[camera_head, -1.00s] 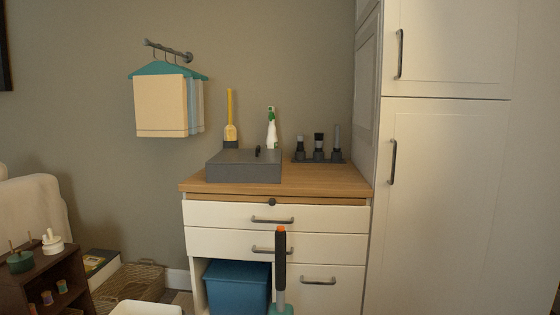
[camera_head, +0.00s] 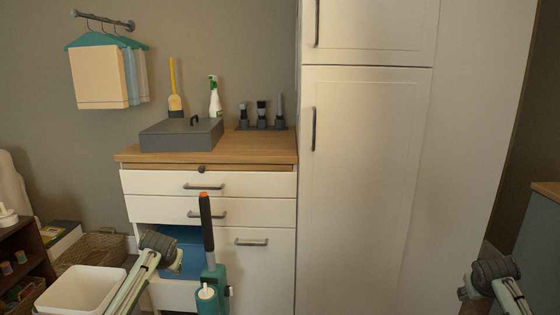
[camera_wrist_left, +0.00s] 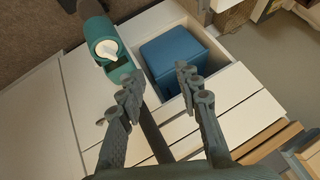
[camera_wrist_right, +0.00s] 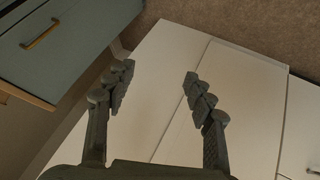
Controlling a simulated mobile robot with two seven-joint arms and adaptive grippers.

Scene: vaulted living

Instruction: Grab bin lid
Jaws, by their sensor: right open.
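A flat grey box-shaped piece with a dark handle on top (camera_head: 182,134) sits on the wooden counter in the head view; I cannot tell whether it is a separate lid. An open white bin (camera_head: 82,290) stands at the lower left, with no lid on it. A blue bin (camera_head: 183,255) sits in the cabinet's lower opening and also shows in the left wrist view (camera_wrist_left: 175,62). My left gripper (camera_wrist_left: 160,88) is open and empty, with the blue bin beyond its fingers. My right gripper (camera_wrist_right: 157,82) is open and empty, facing white panels.
A teal upright cleaner with a dark handle (camera_head: 208,225) stands before the white drawers (camera_head: 250,182). A yellow brush (camera_head: 174,90), spray bottle (camera_head: 214,97) and dark brush stand (camera_head: 262,126) are at the counter's back. A tall white cupboard (camera_head: 365,180) fills the middle.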

